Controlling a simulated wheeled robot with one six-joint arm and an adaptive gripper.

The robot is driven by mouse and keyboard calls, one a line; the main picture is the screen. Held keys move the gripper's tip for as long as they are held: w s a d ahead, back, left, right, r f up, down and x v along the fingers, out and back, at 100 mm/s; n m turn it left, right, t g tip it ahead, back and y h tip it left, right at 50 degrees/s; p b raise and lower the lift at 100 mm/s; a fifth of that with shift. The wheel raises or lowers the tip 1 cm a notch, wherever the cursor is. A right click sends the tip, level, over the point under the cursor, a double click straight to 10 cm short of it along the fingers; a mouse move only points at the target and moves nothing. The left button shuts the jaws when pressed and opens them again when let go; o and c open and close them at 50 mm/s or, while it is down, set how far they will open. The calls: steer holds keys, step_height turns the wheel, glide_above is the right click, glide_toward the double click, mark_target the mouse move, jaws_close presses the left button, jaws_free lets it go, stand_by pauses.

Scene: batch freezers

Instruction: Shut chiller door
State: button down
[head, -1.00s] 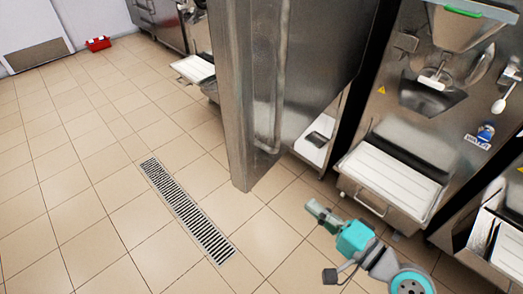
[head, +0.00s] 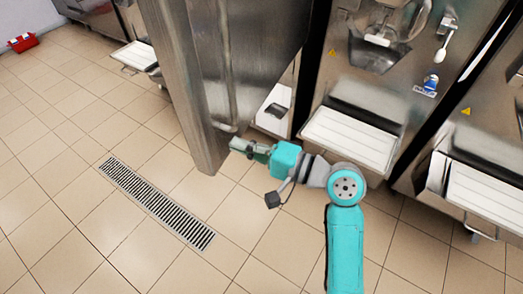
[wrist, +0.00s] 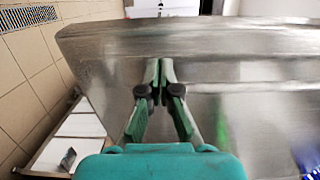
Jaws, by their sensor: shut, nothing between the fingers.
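The chiller door (head: 250,55) is a tall stainless steel panel standing open, with its thick free edge (head: 180,80) toward me. A long vertical handle or trim runs along its face near that edge. My gripper (head: 236,146) is in front of the door's lower part, at its right side in the head view. In the wrist view the shut, empty fingers (wrist: 160,66) point at the brushed steel of the door (wrist: 240,75). I cannot tell whether the fingertips touch it. The chiller's opening is mostly hidden behind the door.
Batch freezers with white trays (head: 352,135) stand right of the door, close to my arm. Another tray (head: 135,57) juts out at the back left. A floor drain (head: 155,203) lies in the clear tiled floor at left. A red box (head: 22,42) is far off.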

mark_target(210, 135)
steer(key=shift+x, duration=2.7)
steer(key=shift+a, duration=0.1)
